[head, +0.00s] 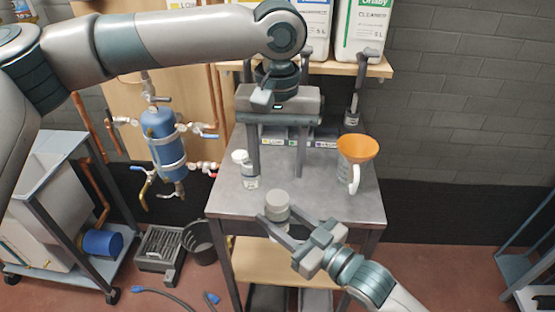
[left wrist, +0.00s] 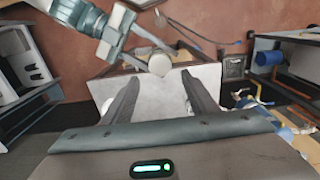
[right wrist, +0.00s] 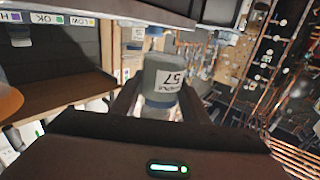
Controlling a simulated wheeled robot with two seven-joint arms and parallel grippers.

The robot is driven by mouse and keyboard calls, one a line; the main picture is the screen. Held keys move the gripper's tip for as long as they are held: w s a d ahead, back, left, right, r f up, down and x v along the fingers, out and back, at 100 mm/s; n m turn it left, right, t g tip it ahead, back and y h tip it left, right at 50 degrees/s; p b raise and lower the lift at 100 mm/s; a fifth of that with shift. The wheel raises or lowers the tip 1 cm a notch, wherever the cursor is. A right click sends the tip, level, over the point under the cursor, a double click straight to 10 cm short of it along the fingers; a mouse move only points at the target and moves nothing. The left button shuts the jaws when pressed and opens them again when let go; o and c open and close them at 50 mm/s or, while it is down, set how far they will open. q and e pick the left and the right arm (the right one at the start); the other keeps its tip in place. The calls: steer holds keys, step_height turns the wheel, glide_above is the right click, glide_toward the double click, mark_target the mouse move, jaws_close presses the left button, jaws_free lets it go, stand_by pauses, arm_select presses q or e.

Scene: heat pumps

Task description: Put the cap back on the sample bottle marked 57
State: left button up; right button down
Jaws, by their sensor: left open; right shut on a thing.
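My right gripper (head: 279,217) is shut on a pale grey bottle (head: 278,202), held in front of the table's front edge. In the right wrist view this bottle (right wrist: 165,78) bears a label reading 57, upside down in that picture, with a blue band and a clear part below. Its round pale end faces up in the left wrist view (left wrist: 159,65); I cannot tell whether that is a cap. My left gripper (head: 278,172) is open and empty above the table, fingers pointing down. A small white-topped container (head: 240,156) stands left of it, with another pale, blue-marked one (head: 250,176) close in front.
The grey metal table (head: 325,205) carries an orange funnel (head: 357,148) in a white jug (head: 346,174) at right. Labelled boxes stand at its back, below a shelf (head: 340,68) with large cleaner containers (head: 362,30). A blue vessel with pipes (head: 163,140) hangs at left. The table's front middle is clear.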

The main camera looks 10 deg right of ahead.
mark_target(277, 197)
arm_select(q)
steer(key=shift+f, duration=0.15)
steer(key=shift+f, duration=3.9)
steer(key=c, duration=1.1)
